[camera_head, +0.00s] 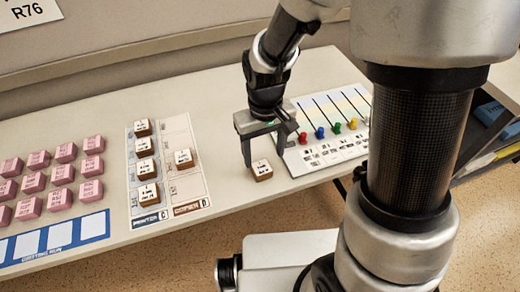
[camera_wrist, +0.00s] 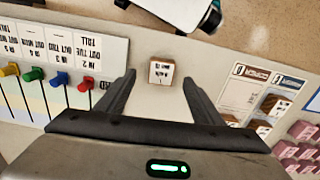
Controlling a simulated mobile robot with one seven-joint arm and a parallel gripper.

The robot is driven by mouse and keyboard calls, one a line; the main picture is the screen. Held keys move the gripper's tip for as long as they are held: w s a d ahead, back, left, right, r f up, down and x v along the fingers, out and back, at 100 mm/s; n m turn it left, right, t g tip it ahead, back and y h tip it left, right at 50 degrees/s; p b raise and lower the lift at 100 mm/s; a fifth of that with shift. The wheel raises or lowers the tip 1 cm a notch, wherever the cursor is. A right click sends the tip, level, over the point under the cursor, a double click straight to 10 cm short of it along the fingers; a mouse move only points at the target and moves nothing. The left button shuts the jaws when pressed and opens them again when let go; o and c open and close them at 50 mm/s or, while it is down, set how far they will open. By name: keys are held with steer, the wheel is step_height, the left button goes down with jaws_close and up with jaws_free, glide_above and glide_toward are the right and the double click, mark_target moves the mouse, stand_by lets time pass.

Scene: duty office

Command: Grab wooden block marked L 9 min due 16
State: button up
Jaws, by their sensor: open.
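A small wooden block (camera_head: 262,170) with a white printed label sits alone on the pale table, just left of the board with coloured pegs. Its print is too small to read for certain. The same block shows in the wrist view (camera_wrist: 161,72), between and slightly beyond my fingertips. My gripper (camera_head: 263,158) is open and empty, pointing down beside and above this block. In the wrist view my gripper (camera_wrist: 160,83) has its two dark fingers spread on either side of it. Other wooden blocks (camera_head: 148,194) stand on the printed card to the left.
The two-column card (camera_head: 190,188) lies left of the block. The peg board (camera_head: 325,125), with red, blue, yellow and green pegs, lies close on the right. Several pink blocks (camera_head: 60,200) stand at the far left. The table's front edge is near the block.

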mark_target(262, 167)
steer(key=shift+w+a+f+b, duration=0.15)
steer(key=shift+f+b, duration=0.15)
steer(key=shift+f, duration=1.4)
steer(key=shift+w+a+f+b, duration=0.15)
steer(key=shift+f+b, duration=0.15)
steer(key=shift+f, duration=1.4)
steer(key=c, duration=1.2)
